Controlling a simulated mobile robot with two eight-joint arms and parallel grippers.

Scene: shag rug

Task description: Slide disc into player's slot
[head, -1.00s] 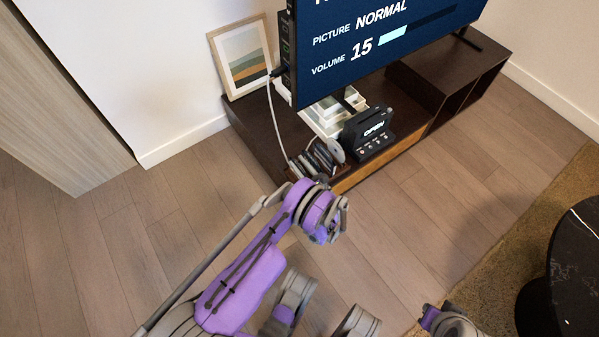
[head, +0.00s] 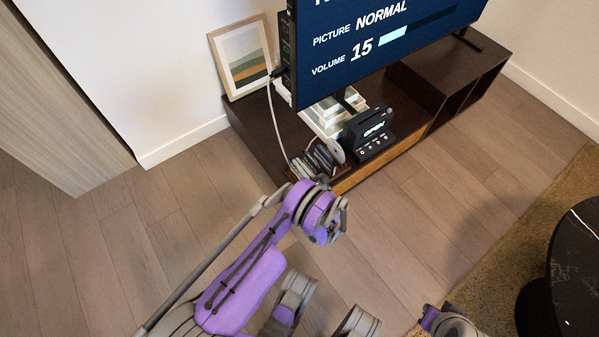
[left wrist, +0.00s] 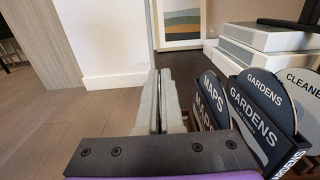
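The black player (head: 368,137) stands on the low dark cabinet, its lit display reading OPEN. Left of it is a rack of upright discs (head: 337,152). In the left wrist view, dark discs labelled MAPS (left wrist: 212,88) and GARDENS (left wrist: 258,112) and a light one labelled CLEANER (left wrist: 303,90) stand at the right. My left gripper (left wrist: 160,74) has its two grey fingers together with only a thin line between them. I see nothing held. It is left of the MAPS disc, apart from the discs' lettered faces. My right gripper is out of view; only part of that arm shows at the bottom.
The TV (head: 385,45) overhangs the cabinet (head: 262,142) behind the player. A pale cable (head: 274,115) hangs left of the rack. A framed picture (head: 243,62) leans on the wall. A black round table (head: 578,265) is at right. The floor before the cabinet is clear.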

